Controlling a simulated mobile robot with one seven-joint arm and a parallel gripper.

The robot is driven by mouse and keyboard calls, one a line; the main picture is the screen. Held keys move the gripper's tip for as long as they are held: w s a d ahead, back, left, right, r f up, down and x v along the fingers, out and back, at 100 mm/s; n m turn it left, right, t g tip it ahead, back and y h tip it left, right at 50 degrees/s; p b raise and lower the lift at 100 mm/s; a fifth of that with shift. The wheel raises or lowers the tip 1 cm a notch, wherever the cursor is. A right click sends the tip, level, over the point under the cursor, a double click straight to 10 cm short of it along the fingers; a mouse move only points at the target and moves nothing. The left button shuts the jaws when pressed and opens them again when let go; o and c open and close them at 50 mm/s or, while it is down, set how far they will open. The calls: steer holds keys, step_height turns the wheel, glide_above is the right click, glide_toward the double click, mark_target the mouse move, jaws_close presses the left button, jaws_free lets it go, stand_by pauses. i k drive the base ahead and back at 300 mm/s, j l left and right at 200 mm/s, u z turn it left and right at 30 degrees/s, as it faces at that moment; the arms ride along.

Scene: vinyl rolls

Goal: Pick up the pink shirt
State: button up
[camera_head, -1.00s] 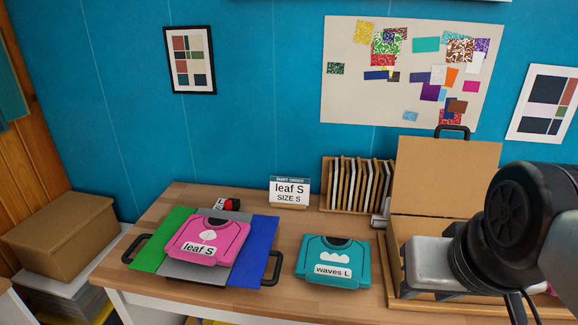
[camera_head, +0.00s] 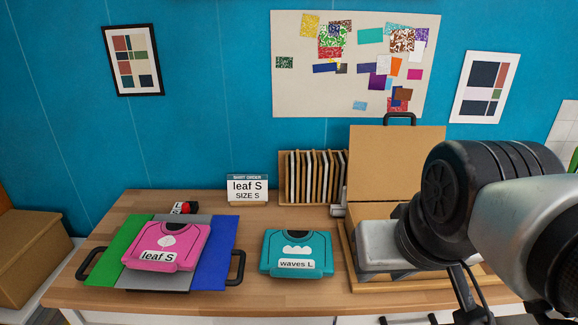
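The pink shirt (camera_head: 166,243) is a folded, flat piece with a white leaf and a label reading "leaf S". It lies on a tray with a green (camera_head: 124,241), grey and blue (camera_head: 215,255) surface and black side handles, at the table's left. My arm reaches in from the right, and my gripper (camera_head: 373,262) seems to be the grey end over the open box, well right of the pink shirt and apart from it. Its fingertips are not clear, so I cannot tell whether it is open.
A teal shirt labelled "waves L" (camera_head: 297,253) lies right of the tray. A sign reading "leaf S SIZE S" (camera_head: 247,188), a rack of upright boards (camera_head: 313,177) and an open box (camera_head: 397,165) stand behind. A small red and black item (camera_head: 185,208) lies behind the tray.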

mark_target(165, 247)
steer(key=z, duration=1.5)
steer(key=u, duration=2.65)
steer(key=k+z, duration=0.1)
steer(key=z, duration=1.45)
steer(key=u, duration=1.7)
